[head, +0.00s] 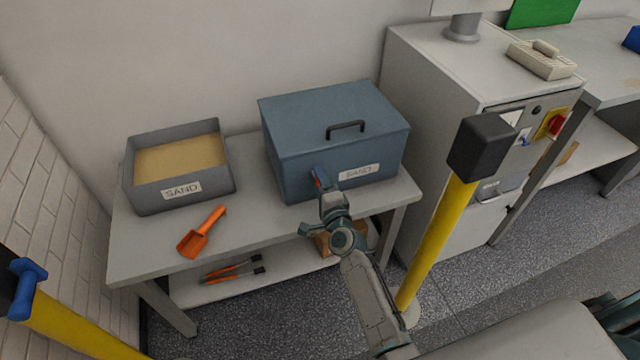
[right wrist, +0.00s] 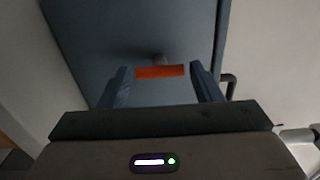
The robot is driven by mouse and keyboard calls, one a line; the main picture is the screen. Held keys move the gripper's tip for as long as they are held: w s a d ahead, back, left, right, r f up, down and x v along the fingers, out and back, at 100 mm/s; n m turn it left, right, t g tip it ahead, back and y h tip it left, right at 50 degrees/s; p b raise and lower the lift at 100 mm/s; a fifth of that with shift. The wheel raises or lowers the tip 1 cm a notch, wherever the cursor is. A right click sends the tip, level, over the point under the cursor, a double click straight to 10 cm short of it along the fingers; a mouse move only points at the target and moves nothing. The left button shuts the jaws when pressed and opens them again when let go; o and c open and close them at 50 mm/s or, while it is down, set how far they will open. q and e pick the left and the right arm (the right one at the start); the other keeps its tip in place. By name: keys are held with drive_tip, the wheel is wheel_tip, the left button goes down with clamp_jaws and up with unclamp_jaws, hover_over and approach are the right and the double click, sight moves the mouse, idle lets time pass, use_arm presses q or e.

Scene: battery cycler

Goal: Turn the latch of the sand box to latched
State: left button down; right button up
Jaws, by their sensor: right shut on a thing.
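The sand box is a blue-grey lidded box (head: 300,165) on the table, with a white SAND label on its front. Its latch shows as an orange bar (right wrist: 160,71) on a short round pivot against the box face in the right wrist view. Whether the latch stands latched cannot be told. My left gripper is not in view.
An open grey sand tray (head: 150,197) and an orange scoop (head: 203,232) are left on the table (head: 265,225). Orange-handled tools (head: 232,270) lie on the shelf below. A yellow post (head: 435,240) with a dark cap stands right of my right arm, before a grey cabinet (head: 430,85).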

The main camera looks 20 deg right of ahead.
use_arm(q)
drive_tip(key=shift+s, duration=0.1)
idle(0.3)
use_arm(e)
drive_tip(key=o, duration=1)
drive_tip(key=shift+s, duration=0.1)
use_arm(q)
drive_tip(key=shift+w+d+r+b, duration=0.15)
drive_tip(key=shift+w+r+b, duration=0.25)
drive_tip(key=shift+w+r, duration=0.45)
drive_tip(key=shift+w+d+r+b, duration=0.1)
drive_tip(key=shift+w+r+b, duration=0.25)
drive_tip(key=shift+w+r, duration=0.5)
use_arm(e)
drive_tip(key=shift+s+d, duration=0.15)
drive_tip(key=shift+s, duration=5.2)
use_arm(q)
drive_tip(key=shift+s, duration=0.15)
use_arm(e)
drive_tip(key=shift+f, duration=0.15)
